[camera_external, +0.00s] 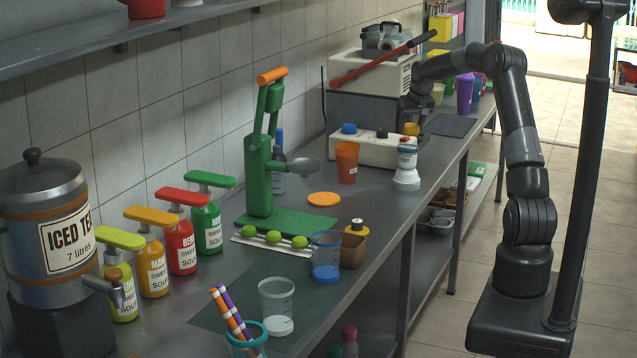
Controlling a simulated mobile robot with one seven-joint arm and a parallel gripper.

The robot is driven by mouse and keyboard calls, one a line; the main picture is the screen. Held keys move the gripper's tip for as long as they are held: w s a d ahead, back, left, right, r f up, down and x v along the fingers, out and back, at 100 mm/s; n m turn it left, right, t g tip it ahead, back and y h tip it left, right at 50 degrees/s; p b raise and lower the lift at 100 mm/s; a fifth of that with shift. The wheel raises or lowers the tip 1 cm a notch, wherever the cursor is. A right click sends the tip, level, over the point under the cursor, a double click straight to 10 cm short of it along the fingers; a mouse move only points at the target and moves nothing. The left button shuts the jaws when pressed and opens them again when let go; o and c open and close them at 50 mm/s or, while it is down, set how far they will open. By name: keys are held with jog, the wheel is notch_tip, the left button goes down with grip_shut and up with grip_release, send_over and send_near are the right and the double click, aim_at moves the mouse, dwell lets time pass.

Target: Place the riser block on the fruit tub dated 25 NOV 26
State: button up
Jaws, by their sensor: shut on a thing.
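My gripper (411,115) is at the far part of the counter, in front of the pale press machine and above the white box. It is small and dark here. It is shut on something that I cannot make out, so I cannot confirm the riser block. A small orange-yellow piece (411,129) shows just below it; I cannot tell whether it is held or part of the white box. Pale yellowish tubs (437,92) stand behind the gripper, partly hidden by my arm. No date such as 25 NOV 26 is readable.
The white box (375,148) and a white bottle with a red band (406,165) stand below the gripper. An orange cup (347,161), purple cups (465,93) and a red-handled press (385,60) are nearby. A dark mat (451,125) lies bare to the right.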

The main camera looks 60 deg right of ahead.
aim_at(409, 135)
jog(key=shift+w+a+f, duration=0.1)
jog(key=shift+w+f, duration=0.2)
jog(key=shift+f, duration=1.85)
jog(key=shift+f, duration=0.1)
jog(key=o, duration=1)
